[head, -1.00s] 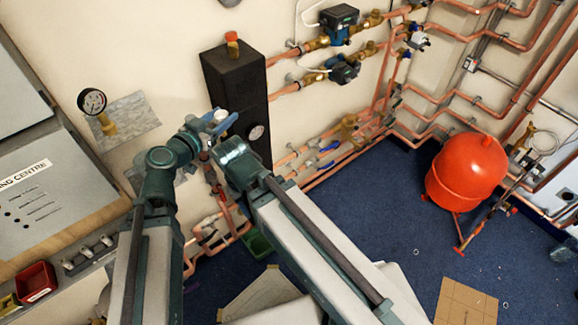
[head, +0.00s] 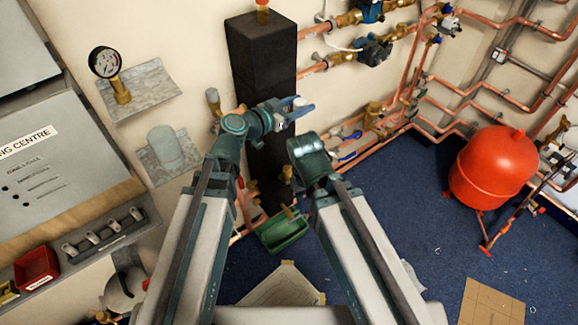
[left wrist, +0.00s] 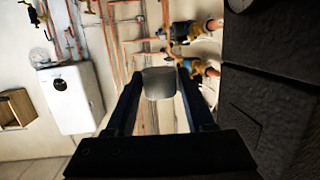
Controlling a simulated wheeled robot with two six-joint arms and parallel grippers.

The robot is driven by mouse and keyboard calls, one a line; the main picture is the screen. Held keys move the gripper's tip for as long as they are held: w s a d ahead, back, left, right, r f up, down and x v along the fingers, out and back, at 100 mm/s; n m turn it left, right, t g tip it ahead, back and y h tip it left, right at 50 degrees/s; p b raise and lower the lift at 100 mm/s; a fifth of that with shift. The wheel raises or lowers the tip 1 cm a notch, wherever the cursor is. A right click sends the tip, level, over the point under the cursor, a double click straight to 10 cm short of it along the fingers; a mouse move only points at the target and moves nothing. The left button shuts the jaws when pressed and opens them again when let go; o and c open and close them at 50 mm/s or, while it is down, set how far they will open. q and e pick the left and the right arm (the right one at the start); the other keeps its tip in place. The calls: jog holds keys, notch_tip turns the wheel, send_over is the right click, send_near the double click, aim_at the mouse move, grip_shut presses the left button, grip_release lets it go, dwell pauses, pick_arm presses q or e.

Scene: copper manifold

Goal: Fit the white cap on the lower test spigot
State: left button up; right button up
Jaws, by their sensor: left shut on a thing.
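My left gripper (head: 303,108) is shut on the white cap (head: 300,101), holding it in front of the tall black block (head: 262,75). In the left wrist view the cap (left wrist: 160,83) looks pale grey between the two dark fingers (left wrist: 160,98). Small brass fittings, one with a pale top (head: 213,97) left of the block and one low beside it (head: 287,173), are partly hidden by my arms. I cannot tell which is the lower test spigot. My right arm ends to the right of the left gripper; its fingers do not show.
Copper pipes with valves (head: 374,50) run along the wall at the right. A red tank (head: 488,170) stands on the blue floor. A gauge (head: 104,62) and a grey cylinder (head: 166,148) are on plates at left.

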pick_arm(q)
jog(key=m+g+h+b, duration=0.2)
jog(key=b, duration=2.4)
send_over(287, 166)
notch_tip(287, 166, down, 28)
jog(key=shift+d, duration=0.1)
jog(key=shift+f, duration=0.15)
jog(key=shift+f+b, duration=2.25)
jog(key=shift+f+b, duration=0.95)
jog(key=o, duration=1.4)
jog(key=p+v, duration=0.1)
jog(key=v, duration=0.6)
jog(key=p+v, duration=0.1)
jog(key=v, duration=0.6)
jog(key=shift+s+d+r+p, duration=0.1)
jog(key=shift+s+d+p, duration=0.15)
jog(key=shift+p, duration=0.15)
jog(key=shift+y, duration=0.3)
